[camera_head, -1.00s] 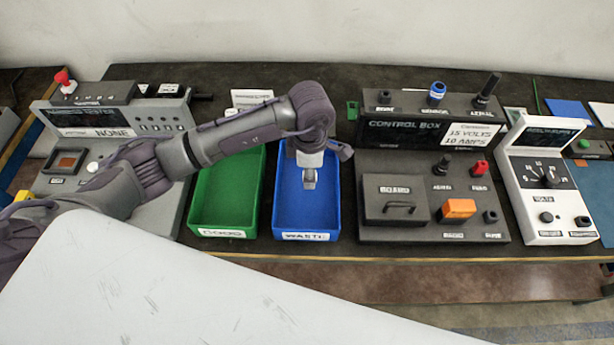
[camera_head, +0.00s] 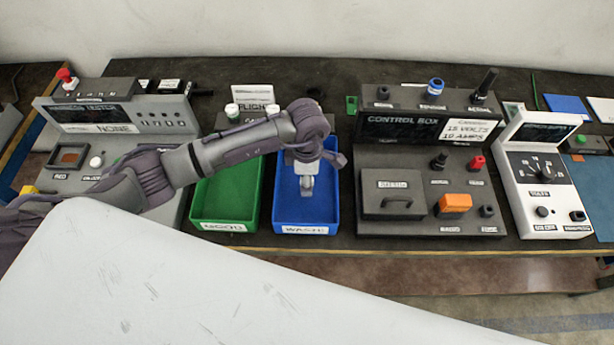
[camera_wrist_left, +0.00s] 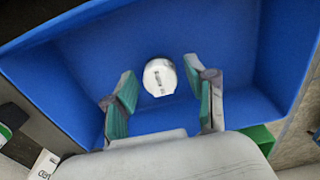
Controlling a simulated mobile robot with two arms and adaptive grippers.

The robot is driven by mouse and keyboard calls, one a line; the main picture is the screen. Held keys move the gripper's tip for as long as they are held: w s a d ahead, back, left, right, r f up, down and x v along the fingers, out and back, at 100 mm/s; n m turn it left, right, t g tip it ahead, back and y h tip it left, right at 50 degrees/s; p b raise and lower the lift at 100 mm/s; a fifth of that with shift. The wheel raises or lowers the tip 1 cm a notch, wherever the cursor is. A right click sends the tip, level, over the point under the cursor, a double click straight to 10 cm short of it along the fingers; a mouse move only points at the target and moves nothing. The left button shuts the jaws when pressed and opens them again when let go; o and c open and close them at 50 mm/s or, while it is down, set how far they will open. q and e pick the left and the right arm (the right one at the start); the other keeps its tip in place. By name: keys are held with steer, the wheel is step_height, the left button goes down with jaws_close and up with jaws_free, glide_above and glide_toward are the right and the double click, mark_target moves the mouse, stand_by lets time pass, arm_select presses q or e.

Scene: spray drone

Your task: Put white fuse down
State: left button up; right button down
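The white fuse (camera_wrist_left: 160,77) shows its round white end in the left wrist view, inside the blue bin (camera_head: 306,229) labelled WASTE. It lies between and beyond the two fingers, with a gap on each side. I cannot tell whether it rests on the bin floor. My left gripper (camera_wrist_left: 160,103) is open, with green pads, and points down into the blue bin. In the head view my left gripper (camera_head: 307,187) is over the blue bin, and the fuse cannot be made out there. My right gripper is not in view.
A green bin (camera_head: 223,212) labelled GOOD stands just left of the blue bin. The control box (camera_head: 393,206) stands close on the right. A grey tester (camera_head: 108,128) is at the left. White-topped pieces (camera_head: 232,110) stand behind my arm.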

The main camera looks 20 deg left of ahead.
arm_select(q)
steer(key=shift+r, duration=0.5)
step_height(320, 180, up, 11)
steer(key=b, duration=0.3)
steer(key=shift+r+b, duration=0.2)
steer(key=shift+b, duration=0.15)
steer(key=shift+s+f, duration=0.1)
